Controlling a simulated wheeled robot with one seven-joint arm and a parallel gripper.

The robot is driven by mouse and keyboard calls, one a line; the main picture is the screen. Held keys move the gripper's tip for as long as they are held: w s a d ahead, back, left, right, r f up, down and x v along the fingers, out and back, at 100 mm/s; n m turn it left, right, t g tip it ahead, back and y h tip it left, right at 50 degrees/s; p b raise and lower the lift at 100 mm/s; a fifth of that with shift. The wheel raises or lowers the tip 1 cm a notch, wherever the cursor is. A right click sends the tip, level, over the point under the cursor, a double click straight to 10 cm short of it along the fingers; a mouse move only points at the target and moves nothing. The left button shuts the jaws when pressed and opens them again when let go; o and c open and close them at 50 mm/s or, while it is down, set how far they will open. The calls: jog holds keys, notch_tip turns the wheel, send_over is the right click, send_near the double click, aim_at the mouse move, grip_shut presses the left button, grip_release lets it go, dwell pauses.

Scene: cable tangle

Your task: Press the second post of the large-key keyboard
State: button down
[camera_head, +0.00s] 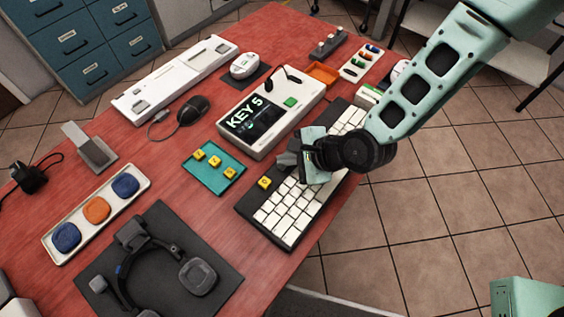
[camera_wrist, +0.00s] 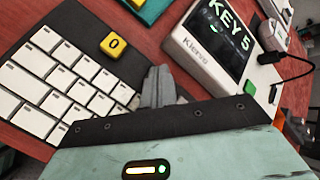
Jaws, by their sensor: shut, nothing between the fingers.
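The large-key keyboard (camera_head: 284,212) is a dark base with white keys, lying along the right side of the red table. A yellow keycap (camera_head: 264,182) sits on its dark strip; the wrist view shows this cap (camera_wrist: 113,44) marked 0. My gripper (camera_head: 286,159) is over the strip, beyond the yellow cap. In the wrist view my gripper's grey fingers (camera_wrist: 158,78) are together and empty, to the right of the cap. I cannot tell whether they touch the keyboard. No bare post shows clearly; that part of the strip is hidden by my gripper.
A white device (camera_head: 291,82) with a screen reading KEY 5 stands close beside the keyboard. A teal tray (camera_head: 227,179) holds three yellow keycaps. A headset (camera_head: 198,276) lies on a dark mat (camera_head: 170,215).

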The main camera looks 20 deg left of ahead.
aim_at(287, 169)
jog(key=shift+r, duration=0.1)
notch_tip(287, 169, up, 5)
jog(key=p, duration=0.4)
jog(key=shift+r, duration=0.1)
dwell(0.3)
dwell(0.7)
